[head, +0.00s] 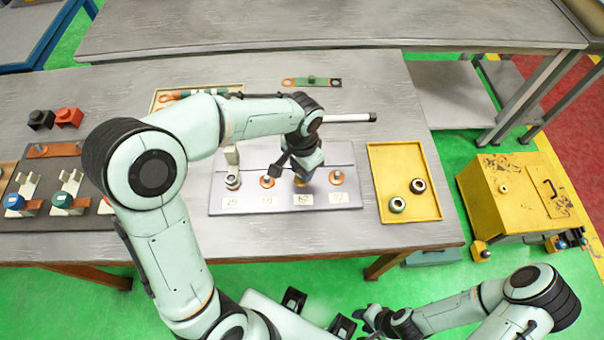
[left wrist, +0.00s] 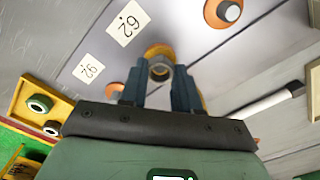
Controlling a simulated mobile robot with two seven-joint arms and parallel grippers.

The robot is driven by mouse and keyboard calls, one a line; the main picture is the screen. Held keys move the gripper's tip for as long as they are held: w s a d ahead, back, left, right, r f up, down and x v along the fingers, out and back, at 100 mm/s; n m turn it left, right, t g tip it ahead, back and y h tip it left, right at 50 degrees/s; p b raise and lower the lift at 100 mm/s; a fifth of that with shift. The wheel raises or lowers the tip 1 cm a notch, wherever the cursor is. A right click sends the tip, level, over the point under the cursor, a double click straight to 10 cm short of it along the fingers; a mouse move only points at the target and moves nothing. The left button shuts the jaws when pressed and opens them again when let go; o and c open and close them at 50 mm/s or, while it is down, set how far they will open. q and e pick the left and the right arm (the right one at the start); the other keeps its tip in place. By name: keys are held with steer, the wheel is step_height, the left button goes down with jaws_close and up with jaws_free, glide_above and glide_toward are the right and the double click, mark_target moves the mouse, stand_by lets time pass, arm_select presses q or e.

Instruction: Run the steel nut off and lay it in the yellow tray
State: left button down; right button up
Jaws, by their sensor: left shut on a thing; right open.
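My left gripper (head: 301,174) is over the third post of the grey panel (head: 222,203), in front of which sits a "62" label. In the left wrist view its fingers (left wrist: 160,92) are closed around a small steel ring-shaped nut (left wrist: 160,68), with a yellow-orange washer (left wrist: 157,51) just beyond it. I cannot tell whether the nut is still on its post. My right gripper (head: 376,319) is low at the bottom, away from the table, and open.
Another steel nut (head: 232,181) is on the leftmost post. Orange washers (head: 336,177) sit at other posts. A pale rod (head: 349,117) lies behind the panel. A dark fixture board (head: 60,180) is at the left. A yellow box (head: 520,195) stands off the table at right.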

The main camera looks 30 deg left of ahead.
arm_select(q)
steer(key=shift+r+p, duration=1.7)
steer(key=shift+r, duration=1.35)
arm_select(e)
steer(key=w+r, duration=0.1)
steer(key=r, duration=0.1)
steer(key=w+r, duration=0.2)
steer(key=shift+w+r, duration=0.1)
steer(key=shift+r, duration=0.1)
